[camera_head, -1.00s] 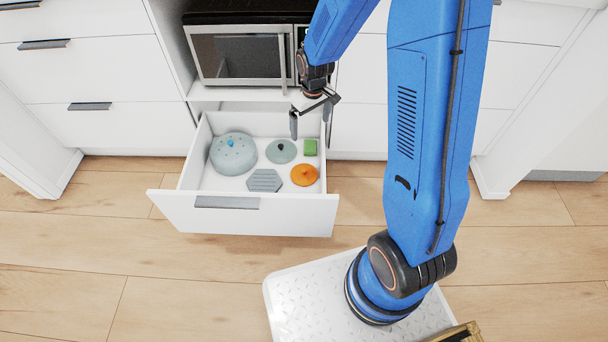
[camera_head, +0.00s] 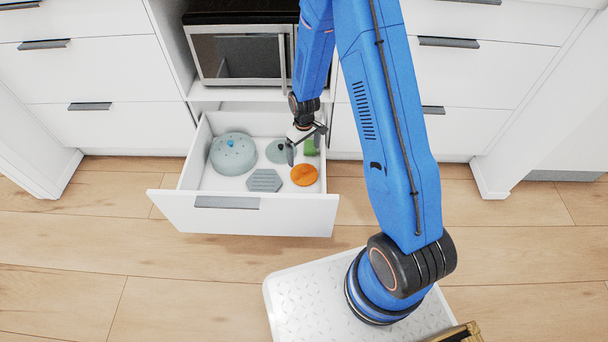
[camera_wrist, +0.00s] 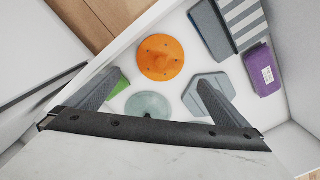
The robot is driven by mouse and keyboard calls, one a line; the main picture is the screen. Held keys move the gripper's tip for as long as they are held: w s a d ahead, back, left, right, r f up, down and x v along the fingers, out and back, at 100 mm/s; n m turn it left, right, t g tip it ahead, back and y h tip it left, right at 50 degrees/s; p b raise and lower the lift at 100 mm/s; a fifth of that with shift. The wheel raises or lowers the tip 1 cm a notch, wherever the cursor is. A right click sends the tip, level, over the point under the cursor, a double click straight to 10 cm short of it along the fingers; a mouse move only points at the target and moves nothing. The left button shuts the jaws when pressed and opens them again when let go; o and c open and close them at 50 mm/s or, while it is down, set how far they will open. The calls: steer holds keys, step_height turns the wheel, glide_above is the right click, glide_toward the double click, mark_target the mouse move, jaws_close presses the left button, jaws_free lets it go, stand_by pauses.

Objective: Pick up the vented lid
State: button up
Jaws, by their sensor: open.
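The open drawer (camera_head: 165,203) holds several lid-like things. An orange round lid (camera_head: 304,175) with a knob lies at the front right; small dark dots ring its top in the wrist view (camera_wrist: 160,57). A large pale grey-green dome (camera_head: 232,158) with a blue knob and small dots sits at the left. I cannot tell for certain which is the vented lid. A flat grey-green round lid (camera_wrist: 148,105) with a dark knob is partly hidden by my gripper. My gripper (camera_head: 306,150) is open and empty above the drawer's right part, its fingers pointing down.
A green block (camera_head: 310,148) lies at the drawer's back right, and a grey hexagonal piece (camera_head: 264,180) at the front middle. The wrist view also shows a striped piece (camera_wrist: 241,18) and a purple box (camera_wrist: 262,70). A microwave (camera_head: 240,55) stands above the drawer.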

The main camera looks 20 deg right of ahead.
mark_target(304, 169)
steer(key=shift+s+f, duration=0.1)
steer(key=shift+f, duration=6.15)
steer(key=c, duration=0.9)
steer(key=shift+r, duration=0.1)
